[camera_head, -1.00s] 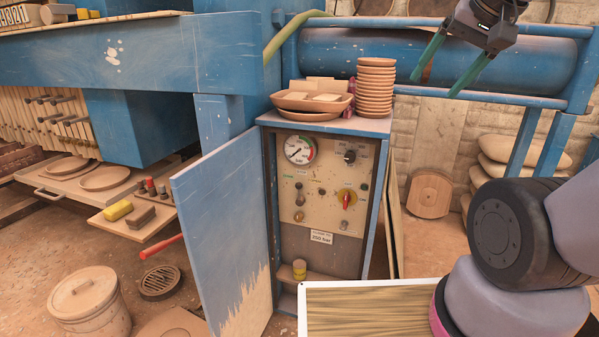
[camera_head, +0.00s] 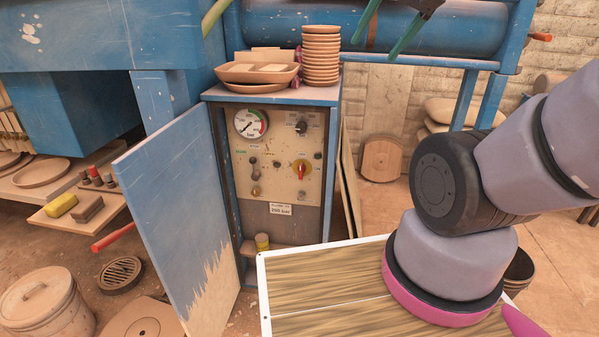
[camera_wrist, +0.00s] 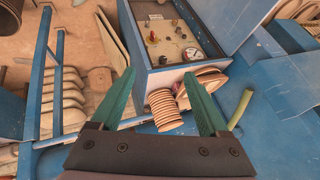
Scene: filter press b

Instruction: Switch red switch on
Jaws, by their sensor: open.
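A stack of brown bowls (camera_head: 321,55) and trays (camera_head: 260,73) stand on the cabinet top, below my gripper. The open blue door (camera_head: 185,225) borders the panel's left side. A black knob (camera_head: 301,127) and a gauge (camera_head: 251,123) are above the switch. The space before the panel is clear.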

